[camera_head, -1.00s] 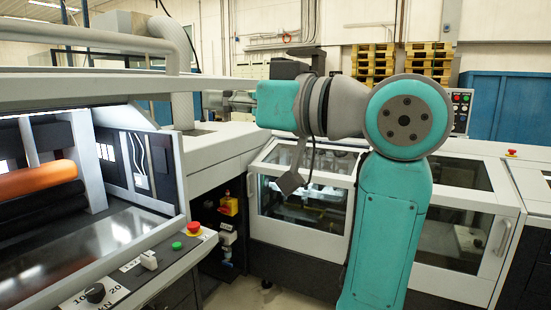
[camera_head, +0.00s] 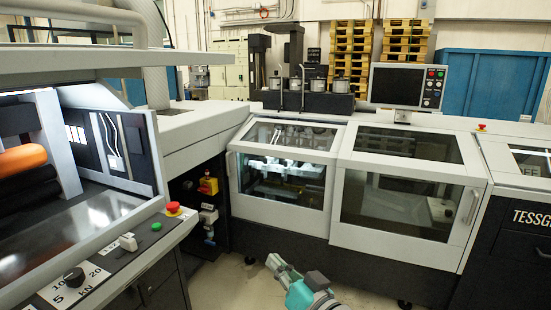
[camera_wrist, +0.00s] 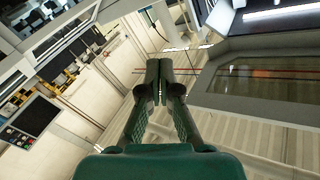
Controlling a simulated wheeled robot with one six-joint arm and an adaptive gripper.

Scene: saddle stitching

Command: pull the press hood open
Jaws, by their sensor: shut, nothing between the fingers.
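The press (camera_head: 110,250) stands at the left of the head view, with an orange roller (camera_head: 22,158) inside its lit opening. A light grey hood-like top (camera_head: 110,60) spans above this opening, apart from the roller. I cannot tell whether a clear pane covers the opening. My gripper (camera_wrist: 159,68) is shut and empty in the wrist view, its two dark fingers together. In the head view my gripper (camera_head: 277,264) shows low in the middle, above the floor and to the right of the press, touching nothing that I can see.
A glazed machine (camera_head: 290,165) with two windowed covers stands across the middle and right, a monitor (camera_head: 397,86) on top. The press's control panel (camera_head: 105,265) has a knob and red and green buttons. Bare floor (camera_head: 245,285) lies between the machines.

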